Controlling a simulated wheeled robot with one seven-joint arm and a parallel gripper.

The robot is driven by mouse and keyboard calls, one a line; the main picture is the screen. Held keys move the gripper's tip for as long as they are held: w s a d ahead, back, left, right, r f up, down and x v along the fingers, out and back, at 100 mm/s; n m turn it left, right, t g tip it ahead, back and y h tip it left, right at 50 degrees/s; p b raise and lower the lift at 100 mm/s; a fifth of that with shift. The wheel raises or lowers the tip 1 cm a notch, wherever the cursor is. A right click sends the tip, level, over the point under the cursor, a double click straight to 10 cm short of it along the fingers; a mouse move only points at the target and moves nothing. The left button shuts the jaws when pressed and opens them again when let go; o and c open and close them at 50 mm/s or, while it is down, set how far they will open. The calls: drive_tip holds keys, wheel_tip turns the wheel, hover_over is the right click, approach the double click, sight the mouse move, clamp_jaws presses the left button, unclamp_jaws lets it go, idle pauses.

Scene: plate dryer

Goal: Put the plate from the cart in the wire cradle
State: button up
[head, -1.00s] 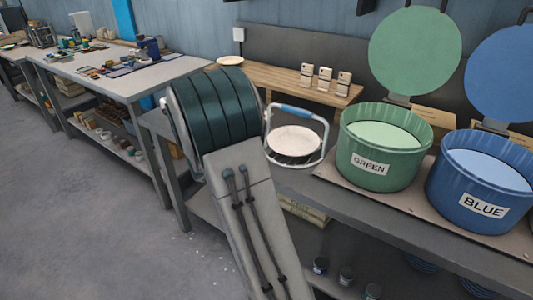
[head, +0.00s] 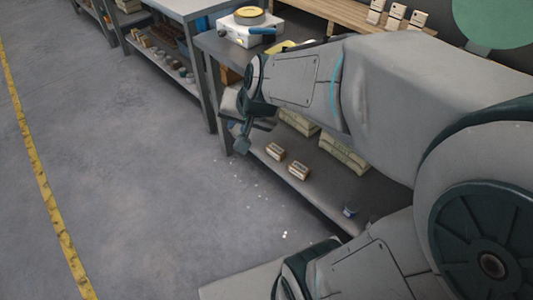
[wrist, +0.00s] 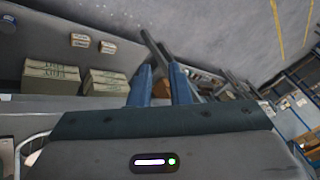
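My gripper (head: 243,141) hangs at the left end of my arm, in front of the grey workbench and above the floor. In the wrist view its two blue fingers (wrist: 161,86) stand apart with nothing between them. Pale curved wires (wrist: 24,148) show at the lower left of the wrist view; they may be part of the wire cradle, but too little shows to be sure. I cannot make out the plate or the cart in either current view. My arm hides much of the bench top.
A white box with a yellow round top (head: 247,22) stands on the bench's left end. The lower shelf (head: 335,195) holds small brown boxes (head: 287,161) and larger packs (head: 343,155). Part of a green lid (head: 495,22) shows upper right. The floor at left is clear.

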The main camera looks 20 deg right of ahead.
drive_tip(key=s+d+f+n+g+h, duration=0.1)
drive_tip(key=s+n, duration=0.4)
drive_tip(key=s, duration=0.6)
drive_tip(key=d+g+h, duration=0.1)
drive_tip(key=g, duration=0.1)
drive_tip(key=shift+s+d+f+g, duration=0.25)
drive_tip(key=shift+d+g, duration=0.05)
drive_tip(key=shift+g, duration=0.1)
